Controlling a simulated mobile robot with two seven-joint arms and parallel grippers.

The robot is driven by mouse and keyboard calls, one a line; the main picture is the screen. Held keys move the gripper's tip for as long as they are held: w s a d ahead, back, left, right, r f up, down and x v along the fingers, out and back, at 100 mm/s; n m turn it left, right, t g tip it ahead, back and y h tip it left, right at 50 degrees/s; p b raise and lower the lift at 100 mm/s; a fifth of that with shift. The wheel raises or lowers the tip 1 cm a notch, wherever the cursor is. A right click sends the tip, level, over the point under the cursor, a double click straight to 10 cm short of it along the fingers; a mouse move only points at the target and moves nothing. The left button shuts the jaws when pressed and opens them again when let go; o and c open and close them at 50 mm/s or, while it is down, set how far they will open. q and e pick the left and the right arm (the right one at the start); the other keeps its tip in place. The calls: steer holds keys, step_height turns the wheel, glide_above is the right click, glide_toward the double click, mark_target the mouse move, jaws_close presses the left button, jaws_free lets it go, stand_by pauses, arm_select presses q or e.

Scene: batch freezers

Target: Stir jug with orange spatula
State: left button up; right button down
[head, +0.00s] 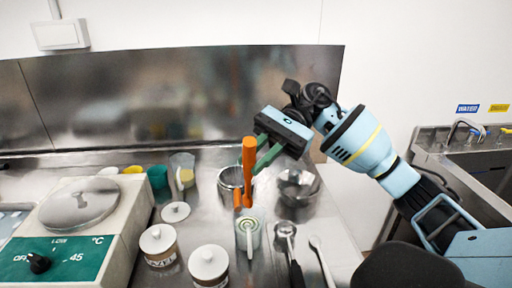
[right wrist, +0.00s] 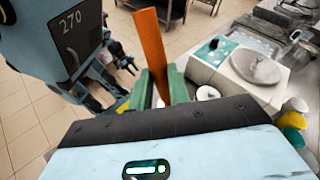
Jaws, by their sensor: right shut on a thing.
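My right gripper (head: 262,155) is shut on the orange spatula (head: 248,160), held roughly upright above the steel counter. The spatula also rises between the green fingers in the right wrist view (right wrist: 151,50). A small jug (head: 248,234) with pale swirled contents stands just below and in front of the spatula in the head view. A steel pot (head: 229,180) is right behind the spatula. I cannot tell whether the spatula's lower end is inside either vessel.
A batch freezer (head: 62,245) with a round lid stands at the left. Lidded white tubs (head: 158,240) are beside it. A steel bowl (head: 298,186), a ladle (head: 287,235) and a white spoon (head: 322,258) lie to the right.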

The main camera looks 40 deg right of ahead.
arm_select(q)
steer(key=s+f+g+b, duration=0.1)
steer(key=s+f+b, duration=0.2)
steer(key=f+b, duration=0.2)
steer(key=shift+d+f, duration=0.2)
steer(key=shift+f, duration=0.45)
arm_select(e)
step_height(320, 180, down, 9)
steer(key=w, duration=0.1)
steer(key=shift+w+d, duration=0.15)
steer(key=shift+d, duration=0.25)
arm_select(q)
steer(key=shift+s, duration=0.1)
